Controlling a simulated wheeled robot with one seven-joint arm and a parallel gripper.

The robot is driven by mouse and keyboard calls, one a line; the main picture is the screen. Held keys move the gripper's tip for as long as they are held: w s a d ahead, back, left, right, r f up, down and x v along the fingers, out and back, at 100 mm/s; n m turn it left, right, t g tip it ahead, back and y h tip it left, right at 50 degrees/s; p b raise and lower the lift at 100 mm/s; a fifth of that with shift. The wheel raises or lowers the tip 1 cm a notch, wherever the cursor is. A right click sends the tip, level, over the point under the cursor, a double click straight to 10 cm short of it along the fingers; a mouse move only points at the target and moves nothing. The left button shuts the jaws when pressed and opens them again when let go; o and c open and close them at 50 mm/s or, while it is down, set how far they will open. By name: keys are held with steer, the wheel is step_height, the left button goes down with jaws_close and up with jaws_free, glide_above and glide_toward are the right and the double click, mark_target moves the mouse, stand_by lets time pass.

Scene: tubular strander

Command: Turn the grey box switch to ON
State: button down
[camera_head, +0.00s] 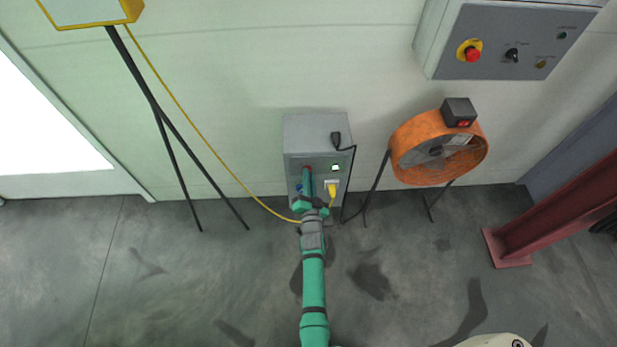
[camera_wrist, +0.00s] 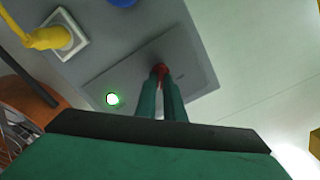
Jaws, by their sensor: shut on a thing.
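The grey box (camera_head: 318,130) stands on the floor against the wall in the head view. Its front face is turned toward my arm and also shows in the wrist view (camera_wrist: 110,50). My gripper (camera_wrist: 161,88) is at the box's front, its two green fingers shut on the red switch (camera_wrist: 160,69). The fingers hide most of the switch, so its exact position cannot be read. A round green light (camera_wrist: 112,99) glows on the same plate. In the head view my gripper (camera_head: 308,172) covers the left part of the box front.
A yellow plug (camera_wrist: 48,38) sits in a socket on the box, its cable running left to a yellow-framed stand (camera_head: 90,12). An orange fan (camera_head: 408,140) stands to the right. A control cabinet (camera_head: 500,25) hangs at upper right. A red steel column (camera_head: 560,210) stands right.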

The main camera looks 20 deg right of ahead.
steer(key=shift+m, duration=0.5)
steer(key=c, duration=1.9)
jaws_free()
steer(key=shift+o, duration=0.2)
steer(key=shift+s, duration=0.15)
steer(key=v, duration=1)
steer(key=shift+s, duration=0.3)
steer(key=shift+a, duration=0.1)
